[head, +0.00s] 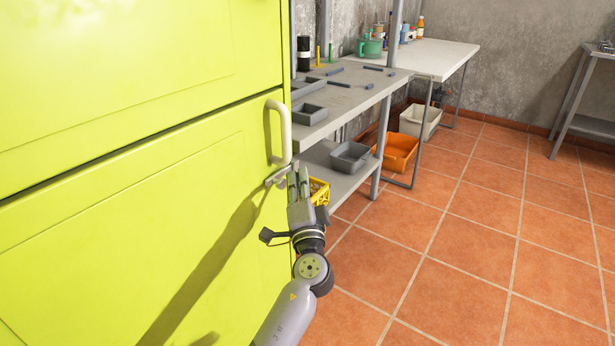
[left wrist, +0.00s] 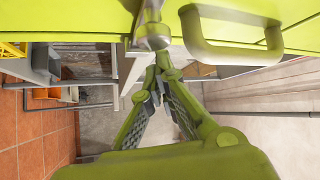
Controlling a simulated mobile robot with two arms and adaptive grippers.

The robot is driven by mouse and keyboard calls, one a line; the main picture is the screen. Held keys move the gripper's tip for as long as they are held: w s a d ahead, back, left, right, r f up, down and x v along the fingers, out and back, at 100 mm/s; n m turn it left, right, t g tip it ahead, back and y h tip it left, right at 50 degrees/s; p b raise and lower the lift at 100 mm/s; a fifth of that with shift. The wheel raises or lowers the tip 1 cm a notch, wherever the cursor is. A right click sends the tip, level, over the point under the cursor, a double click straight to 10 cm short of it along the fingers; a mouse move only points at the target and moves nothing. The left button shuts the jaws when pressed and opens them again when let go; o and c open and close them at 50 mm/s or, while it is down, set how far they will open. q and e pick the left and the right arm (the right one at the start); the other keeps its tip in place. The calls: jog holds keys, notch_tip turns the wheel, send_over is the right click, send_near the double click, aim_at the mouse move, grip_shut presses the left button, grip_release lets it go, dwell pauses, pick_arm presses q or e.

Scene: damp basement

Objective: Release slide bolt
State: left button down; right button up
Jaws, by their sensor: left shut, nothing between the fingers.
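The slide bolt (head: 276,177) is a small metal fitting on the lime-green cabinet door (head: 190,210), just below the pale curved handle (head: 284,135). In the left wrist view the bolt's round metal end (left wrist: 153,36) is at the top, beside the handle (left wrist: 190,35). My left gripper (head: 298,174) is shut and empty, its fingertips close to the bolt's right end. In the left wrist view its fingertips (left wrist: 162,68) meet just below the bolt; I cannot tell whether they touch it. My right gripper is not in view.
A grey workbench (head: 340,105) with trays and tools stands right beside the cabinet. The tiled floor (head: 480,240) at right is clear.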

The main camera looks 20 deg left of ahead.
pick_arm(q)
jog(key=shift+s+a+f, duration=0.15)
jog(key=shift+s+f, duration=0.05)
jog(key=shift+s, duration=0.1)
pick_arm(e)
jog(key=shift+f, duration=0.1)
pick_arm(q)
jog(key=s, duration=0.1)
jog(key=s+a, duration=0.1)
jog(key=s, duration=0.1)
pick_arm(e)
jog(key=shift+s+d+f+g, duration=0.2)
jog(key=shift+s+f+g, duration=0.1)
pick_arm(q)
jog(key=shift+a, duration=0.1)
